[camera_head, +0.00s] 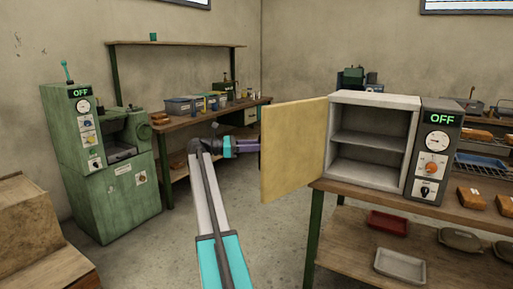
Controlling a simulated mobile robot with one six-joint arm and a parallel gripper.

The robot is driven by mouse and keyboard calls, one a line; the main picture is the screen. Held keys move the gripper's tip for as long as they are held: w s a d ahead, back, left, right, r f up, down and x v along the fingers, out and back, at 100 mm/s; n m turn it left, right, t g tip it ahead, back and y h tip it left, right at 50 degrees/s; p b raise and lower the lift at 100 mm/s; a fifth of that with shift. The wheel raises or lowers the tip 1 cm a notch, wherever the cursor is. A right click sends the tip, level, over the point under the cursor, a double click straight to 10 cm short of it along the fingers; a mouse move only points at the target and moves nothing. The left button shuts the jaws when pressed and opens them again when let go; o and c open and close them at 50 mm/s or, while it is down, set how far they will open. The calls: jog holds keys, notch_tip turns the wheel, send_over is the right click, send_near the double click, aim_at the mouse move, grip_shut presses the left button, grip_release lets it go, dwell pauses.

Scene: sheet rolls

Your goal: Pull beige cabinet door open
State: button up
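The beige cabinet door (295,150) stands swung open to the left, hinged at the left edge of the cabinet (373,104). The cabinet's grey interior shows one shelf and is empty. My gripper (256,145) is at the left side of the door, at about its mid height. The door's edge hides the fingertips, so I cannot see whether they hold anything. No handle is visible on the door from here.
The cabinet stands on a wooden workbench (338,187) beside a control box (434,150) reading OFF. Trays (400,265) lie on the lower shelf. A green machine (105,165) stands at left. The floor between is clear.

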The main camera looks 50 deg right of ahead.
dwell(0.3)
jog(key=shift+w+a, duration=0.1)
jog(key=shift+w, duration=0.05)
jog(key=v, duration=1.3)
jog(key=shift+w+a, duration=0.2)
jog(key=shift+a, duration=0.05)
